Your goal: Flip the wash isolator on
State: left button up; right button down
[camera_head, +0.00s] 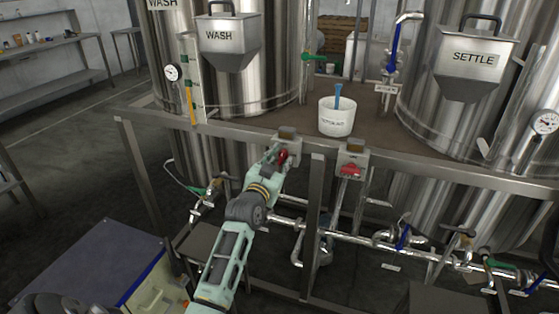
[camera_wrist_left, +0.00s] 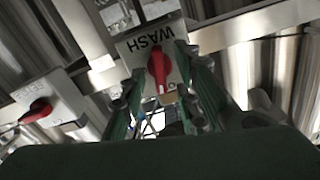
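The wash isolator is a grey box with a red rotary handle (camera_wrist_left: 157,68) and the word WASH on its plate (camera_wrist_left: 136,44). In the head view its box (camera_head: 287,133) is fixed to the front rail of the platform, left of a second isolator. My left gripper (camera_head: 277,155) is at the wash isolator, in front of its red handle. In the left wrist view my left gripper (camera_wrist_left: 158,85) is open, with a finger on either side of the handle. I cannot tell whether either finger touches it. My right gripper is in neither view.
The second isolator's red handle (camera_head: 350,170) is close by on the right; it also shows in the left wrist view (camera_wrist_left: 37,110). A white bucket (camera_head: 336,117) stands on the platform above. Pipes with valves (camera_head: 400,240) run below the rail.

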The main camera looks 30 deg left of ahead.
pick_arm(q)
jog(key=shift+c, duration=0.5)
grip_shut()
jog(key=shift+r+n+p, duration=0.15)
jog(key=shift+n+p, duration=0.25)
jog(key=shift+n, duration=0.1)
jog(key=shift+a+n+p, duration=0.1)
jog(key=shift+n+p, duration=0.25)
jog(key=shift+n, duration=0.55)
jog(key=shift+o, duration=0.5)
grip_release()
